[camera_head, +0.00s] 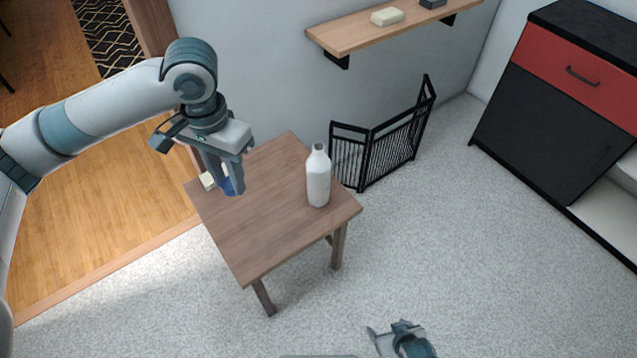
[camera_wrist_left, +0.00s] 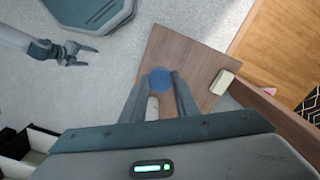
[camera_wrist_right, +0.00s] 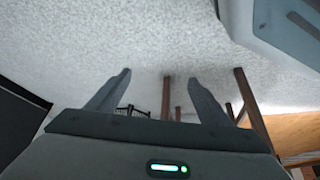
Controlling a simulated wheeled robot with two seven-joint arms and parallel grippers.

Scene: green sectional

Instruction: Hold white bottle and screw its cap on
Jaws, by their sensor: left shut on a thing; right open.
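The white bottle (camera_head: 318,178) stands upright on the small wooden table, near its right edge, with its neck up. Part of it also shows between the fingers in the left wrist view (camera_wrist_left: 152,108). My left gripper (camera_head: 232,188) is above the table, left of the bottle and apart from it, pointing down. It is shut on a round blue cap (camera_wrist_left: 159,79); only a bit of blue shows between the fingers in the head view. My right gripper (camera_head: 392,340) is low in front of the table, open and empty; it also shows in the left wrist view (camera_wrist_left: 77,54).
The wooden table (camera_head: 262,240) also bears a small cream block (camera_head: 207,181) behind my left gripper. A black folding gate (camera_head: 385,145) stands behind the table, and a shelf (camera_head: 360,34) is on the wall. A red and black cabinet (camera_head: 545,110) is at right. The carpet between is clear.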

